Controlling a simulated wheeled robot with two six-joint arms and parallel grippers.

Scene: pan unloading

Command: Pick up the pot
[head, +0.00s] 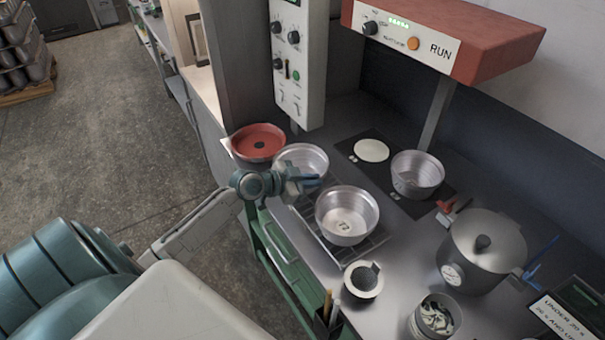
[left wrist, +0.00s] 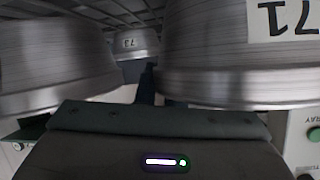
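Three silvery open pots show in the head view: one at the back left (head: 301,158), one at the front (head: 347,213) with a dark marking inside, and one at the right (head: 417,174). My left gripper (head: 312,182) is between the back-left and front pots, near their rims. The left wrist view shows a large metal pot at left (left wrist: 50,60), another at right (left wrist: 235,70) with a number label, and a farther one (left wrist: 137,42) labelled 73. My left fingers (left wrist: 148,85) look close together in the gap, with nothing seen between them. My right gripper is out of view.
A red pan (head: 258,138) stands at the counter's left end. A large lidded grey pot (head: 485,248) stands at right. A small strainer-like cup (head: 363,280) and a filled can (head: 435,316) are near the front. A red RUN panel (head: 440,35) overhangs the back.

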